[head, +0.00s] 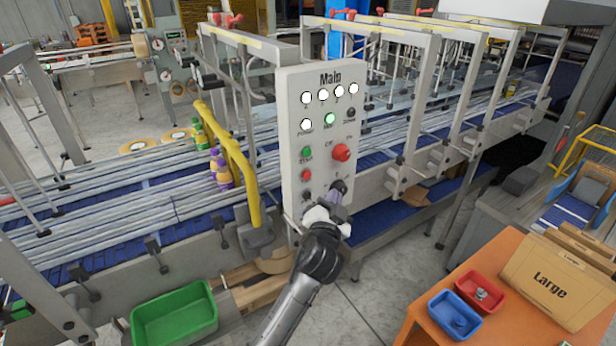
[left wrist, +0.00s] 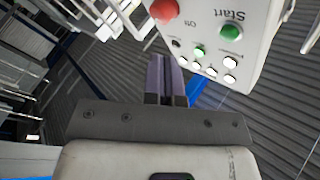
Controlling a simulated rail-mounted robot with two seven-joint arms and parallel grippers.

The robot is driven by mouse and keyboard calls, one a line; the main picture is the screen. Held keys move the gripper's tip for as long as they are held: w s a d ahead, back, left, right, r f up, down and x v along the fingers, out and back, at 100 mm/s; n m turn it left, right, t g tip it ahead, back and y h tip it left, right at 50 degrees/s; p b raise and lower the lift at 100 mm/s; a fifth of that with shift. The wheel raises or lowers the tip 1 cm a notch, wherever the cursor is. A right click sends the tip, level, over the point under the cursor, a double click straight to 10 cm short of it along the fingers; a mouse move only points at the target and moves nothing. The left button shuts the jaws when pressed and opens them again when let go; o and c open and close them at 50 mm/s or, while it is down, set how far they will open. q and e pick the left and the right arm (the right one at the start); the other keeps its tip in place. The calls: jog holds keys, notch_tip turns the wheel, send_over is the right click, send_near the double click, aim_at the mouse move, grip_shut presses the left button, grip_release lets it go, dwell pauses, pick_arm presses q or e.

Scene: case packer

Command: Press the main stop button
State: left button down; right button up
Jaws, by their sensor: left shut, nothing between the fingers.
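The pale control panel (head: 322,125), headed "Main", stands upright beside the conveyor. On its left side is a green button (head: 306,152), with a small red button (head: 307,175) below it whose label I cannot read. A larger red knob (head: 340,152) sits to the right, near an "Off" label. My left gripper (head: 337,190) is shut and empty, in front of the panel's lower right part, below the red knob. In the left wrist view its fingers (left wrist: 166,62) point toward the panel, which appears upside down; the red knob (left wrist: 164,10) and green "Start" button (left wrist: 230,31) show there. I cannot tell whether the fingers touch the panel.
Lamps fill the panel's upper part, with one green lamp (head: 330,118) lit. A yellow rail (head: 232,150) stands left of the panel. A green bin (head: 175,318) is at lower left. An orange table (head: 490,265) holds red and blue trays and a "Large" carton (head: 558,280).

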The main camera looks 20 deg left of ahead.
pick_arm(q)
jog(key=w+a, duration=0.4)
jog(key=a, duration=0.2)
dwell(0.3)
jog(key=shift+w+a, duration=0.15)
jog(key=shift+w, duration=0.05)
dwell(1.9)
jog(key=shift+w+a, duration=0.15)
jog(key=shift+a, duration=0.1)
jog(key=shift+w+a, duration=0.3)
jog(key=shift+a, duration=0.1)
dwell(0.9)
jog(key=shift+s+d, duration=0.1)
dwell(0.4)
jog(key=shift+s+d, duration=0.5)
jog(key=shift+d, duration=0.15)
jog(key=shift+s+d, duration=0.7)
jog(key=shift+d, duration=0.35)
jog(key=shift+s+d, duration=0.7)
jog(key=shift+d, duration=0.3)
jog(key=shift+f, duration=0.1)
